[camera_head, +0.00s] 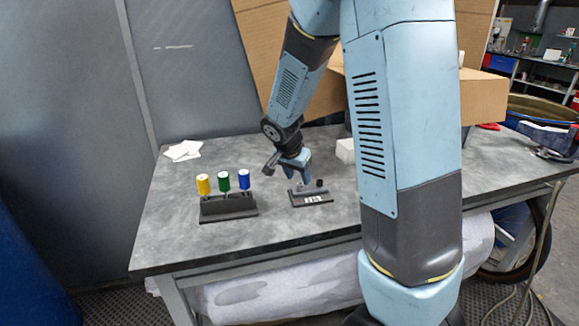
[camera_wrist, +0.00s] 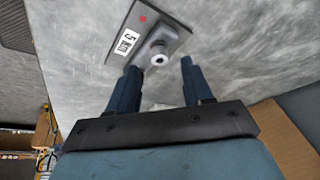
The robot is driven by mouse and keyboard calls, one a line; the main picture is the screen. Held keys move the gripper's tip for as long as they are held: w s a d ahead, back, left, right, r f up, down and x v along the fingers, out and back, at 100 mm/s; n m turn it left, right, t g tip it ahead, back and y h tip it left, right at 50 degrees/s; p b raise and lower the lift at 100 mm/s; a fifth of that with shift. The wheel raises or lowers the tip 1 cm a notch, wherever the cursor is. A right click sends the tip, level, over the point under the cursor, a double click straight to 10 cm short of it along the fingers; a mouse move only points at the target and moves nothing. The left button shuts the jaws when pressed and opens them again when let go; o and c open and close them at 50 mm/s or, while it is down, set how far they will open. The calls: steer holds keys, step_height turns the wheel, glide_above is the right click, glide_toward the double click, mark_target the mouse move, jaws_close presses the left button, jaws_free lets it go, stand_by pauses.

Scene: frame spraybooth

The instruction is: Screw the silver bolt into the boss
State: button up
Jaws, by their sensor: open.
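A dark plate (camera_head: 322,200) with a white label lies on the table in the head view. A small black cylinder (camera_head: 319,183) stands on the plate in the head view. My gripper (camera_head: 300,178) is open and empty over the plate; its fingertips in the wrist view (camera_wrist: 160,65) appear either side of the silver end.
A black rack (camera_head: 229,207) left of the plate holds yellow (camera_head: 203,184), green (camera_head: 223,181) and blue (camera_head: 244,179) handled tools. White papers (camera_head: 182,150) lie at the back left. A white block (camera_head: 345,151) and cardboard boxes (camera_head: 482,98) stand behind. The front left tabletop is clear.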

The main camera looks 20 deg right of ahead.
mark_target(301, 186)
steer(key=shift+x, duration=1.75)
jaws_close()
steer(key=c, duration=0.6)
jaws_free()
jaws_close()
steer(key=m, duration=0.2)
steer(key=m+g+h, duration=0.1)
steer(key=m, duration=0.1)
steer(key=shift+w+m+g, duration=0.1)
steer(key=shift+m+g, duration=0.2)
steer(key=shift+a, duration=0.1)
steer(key=shift+m, duration=0.3)
steer(key=m+g, duration=0.1)
steer(key=m, duration=0.3)
steer(key=shift+w+g, duration=0.15)
steer(key=shift+g, duration=0.25)
